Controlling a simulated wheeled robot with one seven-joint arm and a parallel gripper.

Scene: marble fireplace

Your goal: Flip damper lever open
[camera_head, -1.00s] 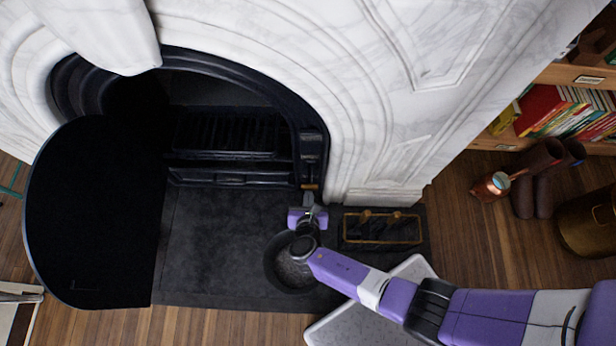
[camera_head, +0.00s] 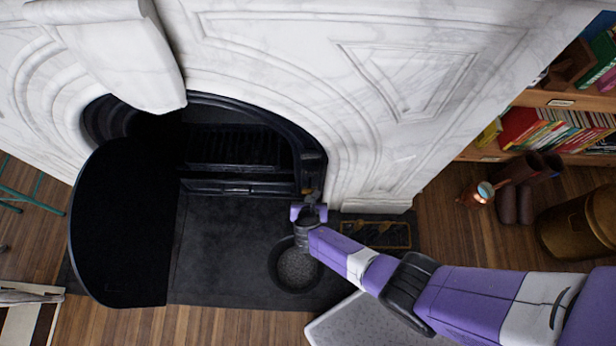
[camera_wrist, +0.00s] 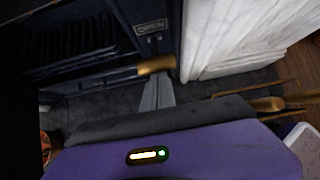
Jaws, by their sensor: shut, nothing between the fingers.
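The damper lever with a brass-coloured grip (camera_wrist: 157,65) sticks out at the right side of the black firebox, below a plate marked OPEN (camera_wrist: 151,27) in the wrist view. In the head view, the lever (camera_head: 307,190) is a small brass spot at the lower right of the arch. In the head view, my gripper (camera_head: 311,199) is just below the lever and partly hides that area.
A black pan of grey ash (camera_head: 297,270) sits on the dark hearth below my gripper. A gold-rimmed rack (camera_head: 378,232) lies to its right. A large black rounded panel (camera_head: 120,225) stands at the left. The white marble surround (camera_head: 370,165) rises to the right of the lever.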

